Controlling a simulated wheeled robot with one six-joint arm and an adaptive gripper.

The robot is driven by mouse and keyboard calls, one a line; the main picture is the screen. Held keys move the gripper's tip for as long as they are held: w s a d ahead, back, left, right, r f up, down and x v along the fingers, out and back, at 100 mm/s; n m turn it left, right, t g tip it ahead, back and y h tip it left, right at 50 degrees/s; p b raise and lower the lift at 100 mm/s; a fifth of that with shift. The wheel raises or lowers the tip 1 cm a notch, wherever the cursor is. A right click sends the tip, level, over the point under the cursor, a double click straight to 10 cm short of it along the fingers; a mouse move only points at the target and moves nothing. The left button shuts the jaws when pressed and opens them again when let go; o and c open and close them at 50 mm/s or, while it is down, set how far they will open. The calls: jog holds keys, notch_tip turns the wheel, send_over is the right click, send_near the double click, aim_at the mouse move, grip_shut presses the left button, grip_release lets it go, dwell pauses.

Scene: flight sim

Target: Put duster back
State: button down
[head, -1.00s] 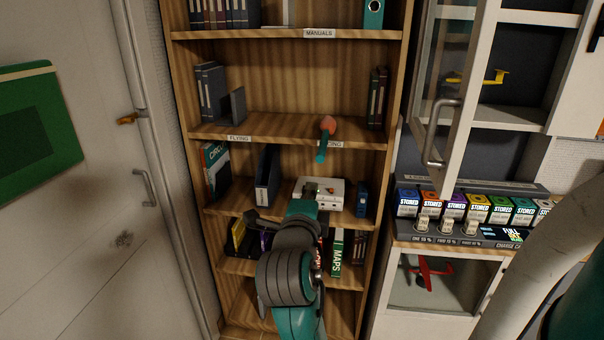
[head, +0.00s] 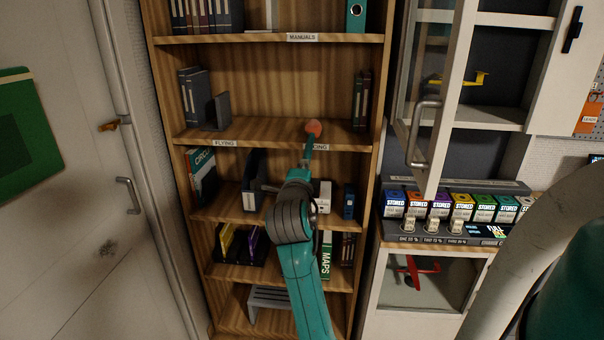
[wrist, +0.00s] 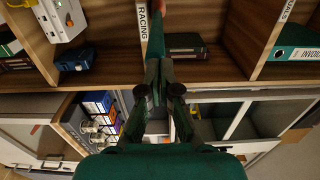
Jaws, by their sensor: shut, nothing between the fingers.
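The duster (head: 314,129) has an orange-red head and a teal handle. In the head view its head is at the front edge of the shelf labelled FLYING and RACING, and the handle points down and outward across the RACING label. Its lower end is hidden behind my arm. In the wrist view the duster's teal handle (wrist: 156,35) lies straight beyond my fingertips. My gripper (wrist: 159,78) is shut and empty there, close to the handle; I cannot tell whether they touch. In the head view my arm mostly hides the gripper.
The wooden bookcase (head: 262,133) holds binders and a white box (head: 323,196) one shelf below the duster. An open cabinet door (head: 430,110) stands to the right, above a row of STORED boxes (head: 438,205). The middle of the RACING shelf is clear.

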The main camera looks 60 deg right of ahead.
aim_at(308, 149)
jog(key=shift+w+d, duration=0.1)
jog(key=shift+d, duration=0.15)
jog(key=x, duration=1)
jog(key=shift+a, duration=0.1)
jog(key=v, duration=1.1)
jog(key=shift+a, duration=0.35)
